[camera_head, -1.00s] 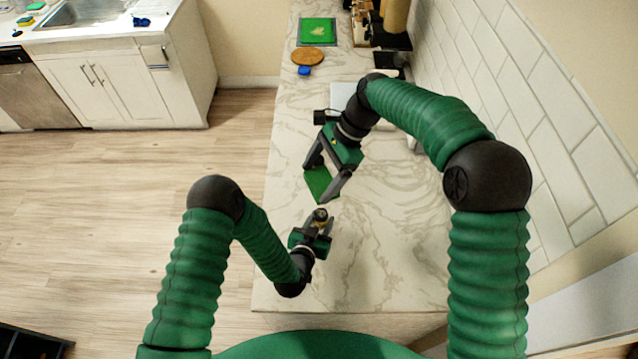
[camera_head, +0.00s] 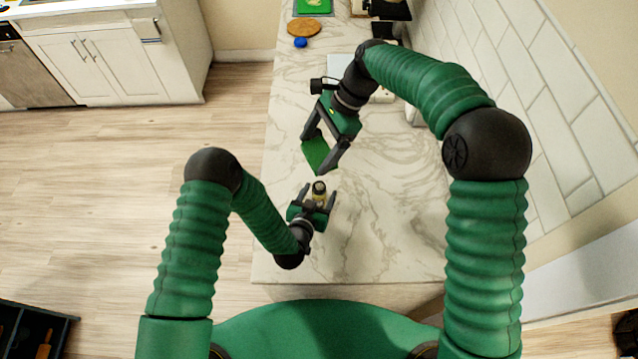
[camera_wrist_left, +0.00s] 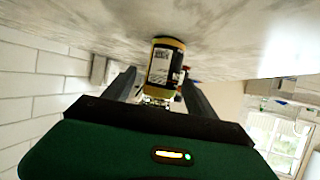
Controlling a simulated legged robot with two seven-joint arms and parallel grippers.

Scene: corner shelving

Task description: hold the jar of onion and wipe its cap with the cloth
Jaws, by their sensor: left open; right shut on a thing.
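The jar of onion (camera_head: 319,188) is small, with a dark cap and a pale yellowish body. It stands on the marble counter between the spread fingers of my left gripper (camera_head: 317,195), which is open. The left wrist view shows the jar (camera_wrist_left: 166,62) upside down, with its dark label, between the two fingers and apart from them. My right gripper (camera_head: 318,152) is shut on the green cloth (camera_head: 316,150), which is held flat beyond the jar and above the counter. The cloth is not over the cap.
The marble counter (camera_head: 385,225) is clear to the right of the jar. Farther back are a blue item (camera_head: 301,43), a round wooden board (camera_head: 304,27) and a green board (camera_head: 313,7). A tiled wall (camera_head: 540,110) bounds the right side.

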